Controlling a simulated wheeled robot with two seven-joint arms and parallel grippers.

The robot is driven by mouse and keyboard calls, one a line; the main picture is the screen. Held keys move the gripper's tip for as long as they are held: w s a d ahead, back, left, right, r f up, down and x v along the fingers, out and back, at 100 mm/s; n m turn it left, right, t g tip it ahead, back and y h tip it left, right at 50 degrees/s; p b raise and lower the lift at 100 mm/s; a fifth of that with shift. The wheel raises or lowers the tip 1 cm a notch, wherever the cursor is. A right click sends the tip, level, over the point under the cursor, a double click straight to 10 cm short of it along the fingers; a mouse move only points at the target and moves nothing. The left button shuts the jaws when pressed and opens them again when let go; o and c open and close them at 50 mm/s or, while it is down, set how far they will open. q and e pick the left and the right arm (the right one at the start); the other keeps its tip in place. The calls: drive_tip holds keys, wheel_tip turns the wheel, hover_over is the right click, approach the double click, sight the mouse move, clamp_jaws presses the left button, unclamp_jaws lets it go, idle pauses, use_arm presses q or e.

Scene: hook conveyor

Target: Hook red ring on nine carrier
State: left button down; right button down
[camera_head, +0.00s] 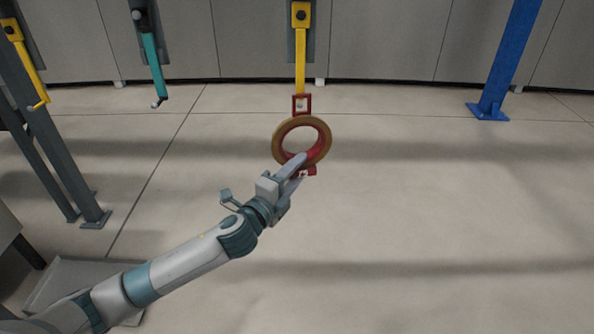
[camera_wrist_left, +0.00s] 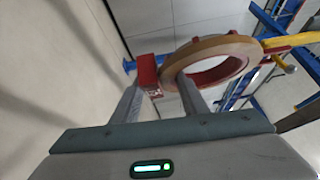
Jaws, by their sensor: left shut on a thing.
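The red ring (camera_head: 324,141) has a tan-brown face and a red inner wall. A square red loop (camera_head: 302,96) sits on its top and a red block (camera_head: 309,171) at its bottom. My left gripper (camera_head: 297,166) is shut on the ring's lower part; the wrist view also shows the ring (camera_wrist_left: 236,47) and the red block (camera_wrist_left: 147,70) at the fingers. A yellow carrier (camera_head: 300,65) hangs above, its lower end at the loop. A pale tip shows inside the loop, but I cannot tell whether the hook passes through. No number is readable. My right gripper is out of view.
A teal carrier (camera_head: 153,65) and another yellow carrier (camera_head: 29,65) hang to the left. A dark grey frame (camera_head: 62,150) stands at the left and a blue post (camera_head: 505,60) at the right. The floor around the ring is clear.

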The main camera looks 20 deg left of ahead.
use_arm(q)
drive_tip(key=shift+r, duration=0.1)
drive_tip(key=c, duration=1)
unclamp_jaws()
drive_tip(key=shift+f, duration=0.2)
drive_tip(key=shift+s+a, duration=0.2)
drive_tip(key=shift+s, duration=0.4)
drive_tip(key=shift+b+v, duration=1.7)
drive_tip(key=shift+v, duration=6.4)
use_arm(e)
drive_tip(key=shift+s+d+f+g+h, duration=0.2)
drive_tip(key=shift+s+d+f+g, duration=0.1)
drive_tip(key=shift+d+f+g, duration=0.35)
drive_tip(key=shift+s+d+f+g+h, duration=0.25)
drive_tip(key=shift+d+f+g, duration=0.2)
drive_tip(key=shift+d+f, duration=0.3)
use_arm(q)
drive_tip(key=shift+r, duration=0.15)
